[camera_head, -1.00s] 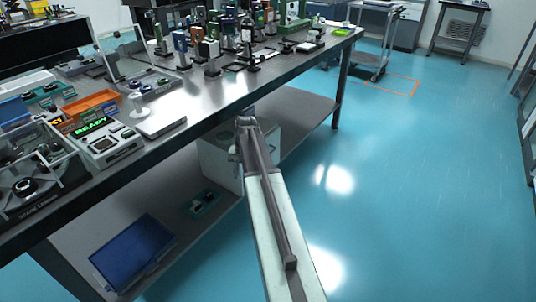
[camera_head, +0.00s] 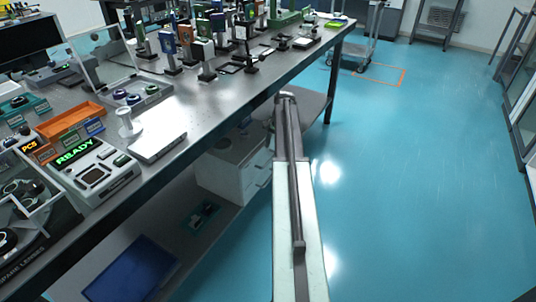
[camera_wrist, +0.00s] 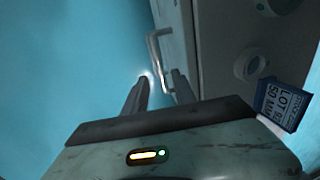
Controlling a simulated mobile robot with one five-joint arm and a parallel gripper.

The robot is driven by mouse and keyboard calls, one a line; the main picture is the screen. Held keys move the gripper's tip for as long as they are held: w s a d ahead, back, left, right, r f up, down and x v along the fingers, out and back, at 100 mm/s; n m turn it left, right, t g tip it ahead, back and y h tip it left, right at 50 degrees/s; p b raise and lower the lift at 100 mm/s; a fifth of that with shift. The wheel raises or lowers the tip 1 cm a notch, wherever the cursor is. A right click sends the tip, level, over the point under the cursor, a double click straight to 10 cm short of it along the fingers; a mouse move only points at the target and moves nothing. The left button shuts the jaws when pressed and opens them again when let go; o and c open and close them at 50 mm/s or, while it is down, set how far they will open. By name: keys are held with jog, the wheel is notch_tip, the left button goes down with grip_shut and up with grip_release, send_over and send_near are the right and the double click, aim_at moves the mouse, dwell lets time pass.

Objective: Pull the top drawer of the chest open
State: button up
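The chest (camera_head: 229,178) is a white box on the lower shelf of the optical table, partly hidden by the tabletop. Its drawer fronts (camera_head: 256,178) face right, toward the aisle, and look closed. In the wrist view a pale bar handle (camera_wrist: 152,48) stands out from the front (camera_wrist: 178,45) of the chest. My gripper (camera_wrist: 161,82) is open, with its two dark fingers pointing toward the handle's lower end. In the head view my arm's end (camera_head: 286,98) is right of the chest; the fingers are hidden there.
The table edge (camera_head: 222,127) overhangs the chest. A blue label box (camera_wrist: 282,105) and white round parts (camera_wrist: 250,66) are right of the gripper in the wrist view. A blue panel (camera_head: 132,270) lies on the lower shelf. The blue floor at right (camera_head: 420,180) is clear.

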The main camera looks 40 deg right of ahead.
aim_at(270, 160)
jog(key=f+b, duration=0.5)
jog(key=w+f+b, duration=0.1)
jog(key=f+b, duration=0.2)
jog(key=shift+w, duration=0.1)
jog(key=shift+r, duration=0.2)
grip_shut()
jog(key=shift+a, duration=0.1)
dwell(1.0)
